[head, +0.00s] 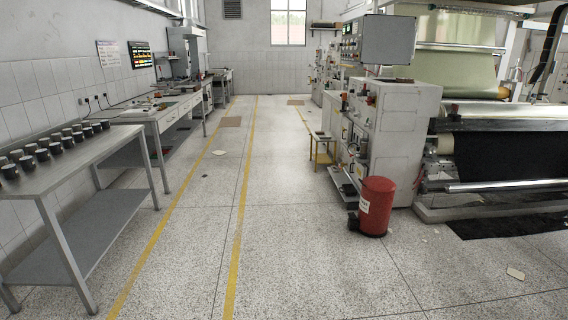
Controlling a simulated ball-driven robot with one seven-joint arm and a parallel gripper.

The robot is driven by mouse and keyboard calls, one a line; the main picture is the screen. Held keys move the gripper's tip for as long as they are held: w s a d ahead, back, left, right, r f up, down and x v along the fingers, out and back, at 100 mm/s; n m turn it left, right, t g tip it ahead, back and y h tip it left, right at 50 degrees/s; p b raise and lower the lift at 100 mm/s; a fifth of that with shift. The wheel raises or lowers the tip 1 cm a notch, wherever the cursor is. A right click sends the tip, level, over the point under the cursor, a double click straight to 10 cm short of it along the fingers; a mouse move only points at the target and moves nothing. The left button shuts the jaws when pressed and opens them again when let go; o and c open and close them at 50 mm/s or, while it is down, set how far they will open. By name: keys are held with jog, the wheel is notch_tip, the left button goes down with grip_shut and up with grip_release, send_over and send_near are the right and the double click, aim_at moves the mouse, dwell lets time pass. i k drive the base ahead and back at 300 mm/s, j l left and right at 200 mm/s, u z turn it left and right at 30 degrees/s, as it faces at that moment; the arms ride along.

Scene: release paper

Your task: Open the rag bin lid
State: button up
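A red cylindrical bin (376,210) with a white label stands upright on the floor, right of centre in the head view. Its domed red lid (378,184) appears to sit closed on top. A dark pedal-like part (353,221) juts out low on its left side. The bin stands in front of a white machine cabinet. My gripper and arm are not in the picture.
A metal table (95,143) with several dark cups stands at the left, with a workbench (160,115) beyond. The white cabinet (395,140) and a coating machine (510,150) fill the right. A small yellow stool (322,150) stands behind the bin.

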aim_at(375, 183)
jog(key=i, duration=0.95)
jog(key=i+j+z, duration=0.1)
jog(key=i, duration=0.85)
jog(key=i+j, duration=0.1)
jog(key=i, duration=0.85)
jog(key=i+j+z, duration=0.1)
jog(key=i, duration=0.85)
jog(key=i+j+z, duration=0.3)
jog(key=i+z, duration=0.2)
jog(key=i, duration=0.15)
jog(key=i+j+z, duration=0.45)
jog(key=i+j, duration=0.1)
jog(key=i, duration=0.1)
